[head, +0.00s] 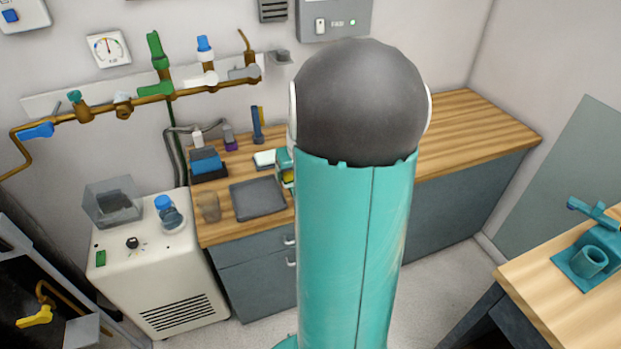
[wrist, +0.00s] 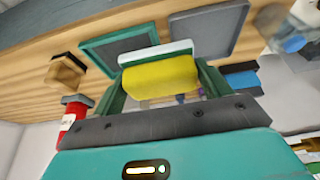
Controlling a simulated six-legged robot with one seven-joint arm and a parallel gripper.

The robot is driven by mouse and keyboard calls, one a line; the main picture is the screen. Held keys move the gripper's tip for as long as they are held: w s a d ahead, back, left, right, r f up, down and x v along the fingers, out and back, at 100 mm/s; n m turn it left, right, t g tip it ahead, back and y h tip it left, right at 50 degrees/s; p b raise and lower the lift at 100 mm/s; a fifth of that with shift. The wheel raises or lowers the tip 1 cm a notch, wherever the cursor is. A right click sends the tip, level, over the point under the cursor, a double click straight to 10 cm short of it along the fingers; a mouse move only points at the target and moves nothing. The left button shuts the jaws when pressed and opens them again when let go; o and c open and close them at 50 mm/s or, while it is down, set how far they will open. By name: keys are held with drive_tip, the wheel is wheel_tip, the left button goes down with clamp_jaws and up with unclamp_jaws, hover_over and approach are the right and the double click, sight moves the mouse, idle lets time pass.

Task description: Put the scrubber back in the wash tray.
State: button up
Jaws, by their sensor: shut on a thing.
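The scrubber (wrist: 160,80), a yellow block with a pale white layer along its far side, is between the two green fingers of my gripper (wrist: 160,84) in the wrist view. My gripper is shut on it. In the head view a bit of yellow (head: 288,177) shows at my gripper, mostly hidden by my arm. Two shallow trays lie on the wooden counter beyond the scrubber: a green-rimmed tray (wrist: 93,47) and a plain grey tray (wrist: 237,22), which also shows in the head view (head: 240,202). I cannot tell which is the wash tray.
A wooden block (wrist: 64,72) and a red bottle (wrist: 72,106) stand left of the trays in the wrist view. A blue box (head: 207,163) and a cup (head: 209,207) are near the grey tray. The counter (head: 470,120) is clear on the right.

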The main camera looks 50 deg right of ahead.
drive_tip(key=w+d+f, duration=0.1)
drive_tip(key=d+f, duration=0.2)
drive_tip(key=d, duration=0.1)
drive_tip(key=w+d+f, duration=0.1)
drive_tip(key=d+f, duration=0.2)
drive_tip(key=d, duration=0.1)
drive_tip(key=w+d+f, duration=0.1)
drive_tip(key=d+f, duration=0.2)
drive_tip(key=d, duration=0.1)
drive_tip(key=shift+w+d+f, duration=0.15)
drive_tip(key=shift+w+d, duration=0.2)
drive_tip(key=shift+d+f, duration=0.3)
drive_tip(key=shift+f, duration=0.05)
drive_tip(key=shift+w+d+f, duration=0.1)
drive_tip(key=shift+f, duration=1.5)
drive_tip(key=shift+f, duration=0.15)
drive_tip(key=o, duration=0.9)
